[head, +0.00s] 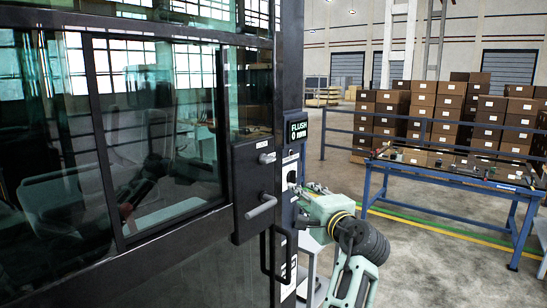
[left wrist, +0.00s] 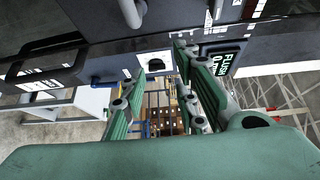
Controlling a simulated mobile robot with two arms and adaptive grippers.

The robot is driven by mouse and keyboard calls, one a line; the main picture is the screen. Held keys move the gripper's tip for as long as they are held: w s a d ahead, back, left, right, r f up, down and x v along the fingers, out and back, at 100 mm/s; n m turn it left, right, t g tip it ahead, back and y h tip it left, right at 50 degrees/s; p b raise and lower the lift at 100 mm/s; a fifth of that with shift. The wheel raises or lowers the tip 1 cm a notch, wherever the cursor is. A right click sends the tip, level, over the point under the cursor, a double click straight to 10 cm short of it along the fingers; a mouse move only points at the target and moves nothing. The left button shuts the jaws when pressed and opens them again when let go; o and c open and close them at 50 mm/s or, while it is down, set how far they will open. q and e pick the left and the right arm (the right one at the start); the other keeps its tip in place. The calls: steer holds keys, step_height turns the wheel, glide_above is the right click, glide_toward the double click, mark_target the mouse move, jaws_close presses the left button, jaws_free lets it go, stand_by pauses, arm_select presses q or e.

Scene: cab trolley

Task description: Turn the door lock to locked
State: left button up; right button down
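The dark cab door carries a black lock plate (head: 250,190) with a short silver turn piece (head: 267,158) above a longer silver lever (head: 262,207). I cannot tell for sure which one is the lock. My left gripper (head: 303,189) is right of this plate, by the door post below the display. In the left wrist view its green fingers (left wrist: 162,68) are apart with nothing between them. A white plate with a dark round part (left wrist: 155,66) lies just beyond the fingertips. One silver piece (left wrist: 131,12) shows at the top of that view. My right gripper is not in view.
A display (head: 298,130) reading "FLUSH 0 mm" is on the post above the gripper. A black pull handle (head: 276,254) sticks out below. Right are a blue workbench (head: 450,176), a railing (head: 345,132) and stacked boxes (head: 440,108). The floor between is clear.

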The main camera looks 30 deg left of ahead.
arm_select(q)
steer(key=n+g+y, duration=0.2)
glide_toward(271, 161)
steer(key=a, duration=0.1)
steer(key=p+x, duration=0.4)
steer(key=x, duration=0.3)
steer(key=shift+w+a, duration=0.3)
steer(key=shift+c, duration=0.4)
jaws_close()
